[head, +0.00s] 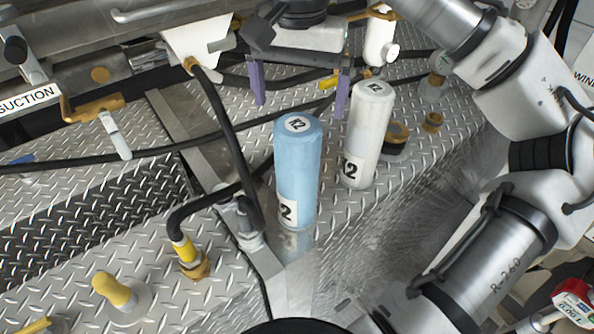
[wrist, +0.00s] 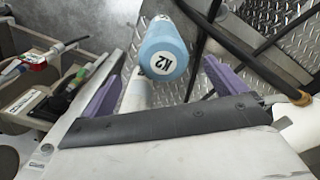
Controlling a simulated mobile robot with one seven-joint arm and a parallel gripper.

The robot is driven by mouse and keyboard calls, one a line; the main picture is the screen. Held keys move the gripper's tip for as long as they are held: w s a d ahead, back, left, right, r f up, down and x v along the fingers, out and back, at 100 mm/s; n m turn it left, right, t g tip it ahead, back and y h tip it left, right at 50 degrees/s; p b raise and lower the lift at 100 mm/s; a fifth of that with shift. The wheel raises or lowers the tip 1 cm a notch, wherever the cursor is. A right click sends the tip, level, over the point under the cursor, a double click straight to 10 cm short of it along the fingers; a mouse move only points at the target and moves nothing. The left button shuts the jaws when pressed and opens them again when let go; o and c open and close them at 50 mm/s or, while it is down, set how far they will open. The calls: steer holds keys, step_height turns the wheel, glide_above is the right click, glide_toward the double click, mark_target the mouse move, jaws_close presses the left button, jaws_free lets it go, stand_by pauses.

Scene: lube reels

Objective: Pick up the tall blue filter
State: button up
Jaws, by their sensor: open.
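The tall blue filter (head: 297,165) stands upright on the metal tread plate in the head view, with a white label on its top and another low on its side. In the wrist view its round blue top (wrist: 164,42) shows between and just beyond the purple fingers. My gripper (head: 300,95) is open and empty, its two purple fingers pointing down behind the blue filter in the head view. No contact with the filter is visible. The gripper also shows in the wrist view (wrist: 162,70).
A white filter (head: 370,130) of similar shape stands right of the blue one. A black hose (head: 225,120) and a yellow-collared hose fitting (head: 186,250) lie to the left. A metal wall edge runs by the blue filter's base. A yellow-capped fitting (head: 115,290) stands lower left.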

mark_target(298, 127)
step_height(298, 127, down, 6)
steer(key=shift+r, duration=0.1)
steer(key=shift+w+a+f+p, duration=0.1)
steer(key=shift+f+p, duration=0.15)
steer(key=shift+f, duration=0.6)
steer(key=shift+w+d+f+p, duration=0.1)
steer(key=shift+f+p, duration=0.2)
steer(key=shift+f, duration=0.6)
steer(key=shift+w+a+f+p, duration=0.1)
steer(key=shift+f+p, duration=0.15)
steer(key=shift+f, duration=0.6)
steer(key=shift+c, duration=0.2)
steer(key=c, duration=1.7)
steer(key=shift+r, duration=0.2)
